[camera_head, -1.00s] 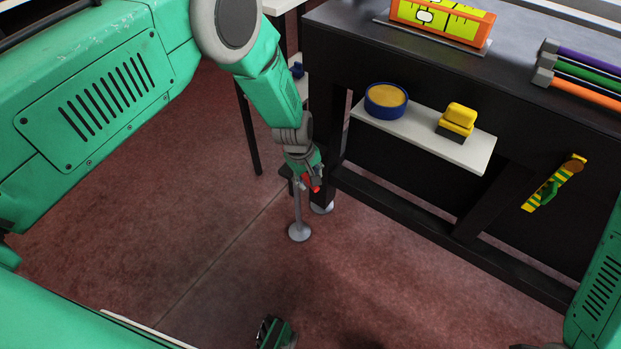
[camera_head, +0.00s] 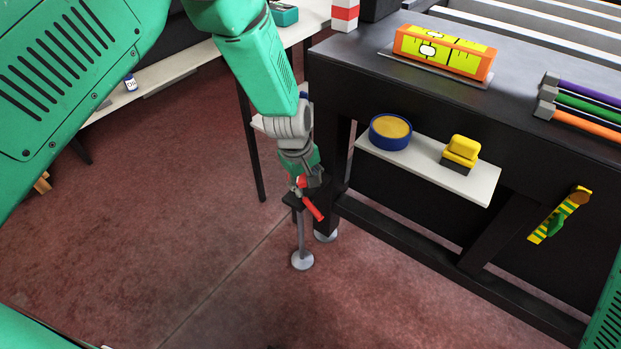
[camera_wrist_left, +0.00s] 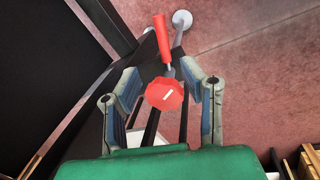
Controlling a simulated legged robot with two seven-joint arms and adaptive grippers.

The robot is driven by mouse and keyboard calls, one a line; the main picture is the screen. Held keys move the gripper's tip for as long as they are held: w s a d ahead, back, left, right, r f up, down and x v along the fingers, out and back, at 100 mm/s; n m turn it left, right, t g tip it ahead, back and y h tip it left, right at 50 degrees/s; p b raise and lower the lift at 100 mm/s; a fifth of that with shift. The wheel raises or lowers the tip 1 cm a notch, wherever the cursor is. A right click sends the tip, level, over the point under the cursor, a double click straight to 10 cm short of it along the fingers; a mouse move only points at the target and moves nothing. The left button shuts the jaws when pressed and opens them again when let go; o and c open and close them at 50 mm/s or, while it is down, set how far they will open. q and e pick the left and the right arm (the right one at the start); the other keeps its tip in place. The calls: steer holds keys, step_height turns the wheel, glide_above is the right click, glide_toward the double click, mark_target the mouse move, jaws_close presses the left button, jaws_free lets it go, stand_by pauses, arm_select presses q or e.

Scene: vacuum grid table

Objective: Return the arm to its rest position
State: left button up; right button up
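My left gripper (camera_head: 306,186) is beside the front table leg, low down, at a red valve with a long red handle (camera_head: 314,210). In the left wrist view, the two fingers of my left gripper (camera_wrist_left: 162,80) are spread apart, one on each side of the red knob (camera_wrist_left: 163,94). A gap shows between each finger and the knob, and the red handle (camera_wrist_left: 161,38) points away beyond the fingertips. My left arm (camera_head: 262,65) reaches down from the top left. My right gripper is out of view; only a green part of my right arm shows at the right edge.
The dark table (camera_head: 345,70) stands close to the right of my left arm. Its white shelf (camera_head: 473,187) holds a blue round tin (camera_head: 390,132) and a yellow-black stamp-like object (camera_head: 461,153). A white side table (camera_head: 160,98) is behind left. The red floor (camera_head: 200,240) is open.

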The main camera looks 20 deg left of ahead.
arm_select(q)
steer(key=s+a+f+m+y+p, duration=0.1)
steer(key=s+a+m+p, duration=0.25)
steer(key=s, duration=0.55)
steer(key=s+a+f+m+p, duration=0.1)
steer(key=s+a+m+p, duration=0.2)
steer(key=s, duration=0.6)
steer(key=s+a+r+m+p, duration=0.1)
steer(key=s+r+m, duration=0.1)
steer(key=s, duration=0.6)
steer(key=s+a+r+m+g+p, duration=0.1)
steer(key=s+a+r+m+p, duration=0.1)
steer(key=s, duration=0.5)
steer(key=shift+s+a+r+m, duration=0.15)
steer(key=shift+s+r+m, duration=0.2)
steer(key=shift+s+r, duration=0.1)
steer(key=shift+w, duration=0.2)
